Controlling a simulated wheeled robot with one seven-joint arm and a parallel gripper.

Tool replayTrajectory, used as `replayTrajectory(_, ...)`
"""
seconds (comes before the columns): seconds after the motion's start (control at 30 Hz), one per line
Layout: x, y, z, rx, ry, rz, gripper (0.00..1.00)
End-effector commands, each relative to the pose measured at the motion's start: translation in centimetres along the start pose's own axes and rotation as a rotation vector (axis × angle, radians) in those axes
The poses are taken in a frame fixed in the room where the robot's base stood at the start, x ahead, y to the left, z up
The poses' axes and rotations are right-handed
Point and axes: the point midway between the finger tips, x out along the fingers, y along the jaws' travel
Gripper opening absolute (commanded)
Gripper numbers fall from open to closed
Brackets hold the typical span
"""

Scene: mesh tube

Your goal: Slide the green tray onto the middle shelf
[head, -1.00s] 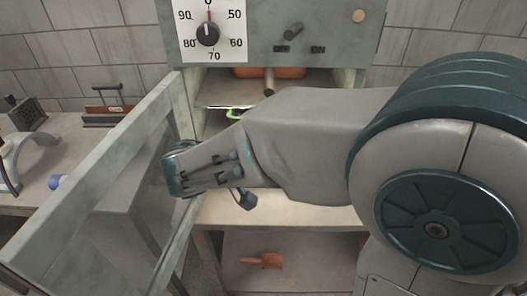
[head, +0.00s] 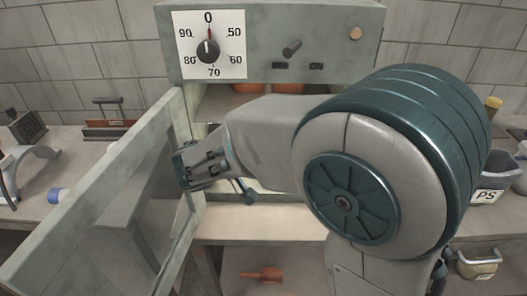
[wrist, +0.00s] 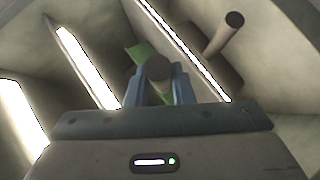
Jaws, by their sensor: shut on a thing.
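The open chamber of the cabinet shows in the head view, with a shelf (head: 222,106) inside it; my arm covers most of it. I cannot tell which level this shelf is. Small parts of the green tray (wrist: 140,53) show just beyond and between the fingers. Pale bright strips, seemingly shelf edges or gaps, run slantwise on both sides. I cannot tell whether the tray rests on one.
The cabinet's door (head: 100,200) stands open at the left, close to my wrist. Orange things (head: 287,88) sit high in the chamber. A dark rod (wrist: 225,32) juts out near the fingers. A dial (head: 208,50) is above. An orange scoop (head: 262,274) lies below.

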Motion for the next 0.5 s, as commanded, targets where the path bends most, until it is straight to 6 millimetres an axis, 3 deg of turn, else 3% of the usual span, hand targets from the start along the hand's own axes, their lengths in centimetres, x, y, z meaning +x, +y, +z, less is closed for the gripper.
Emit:
replayTrajectory(0.33, -0.02, 0.05, -0.02, 0.001, 0.001, 0.001, 0.0)
replayTrajectory(0.37, -0.02, 0.05, -0.02, 0.001, 0.001, 0.001, 0.29)
replayTrajectory(0.4, -0.03, 0.05, -0.02, 0.001, 0.001, 0.001, 0.41)
replayTrajectory(0.43, -0.02, 0.04, -0.02, 0.001, 0.001, 0.001, 0.47)
replayTrajectory(0.5, -0.02, 0.02, -0.01, 0.001, 0.001, 0.0, 0.47)
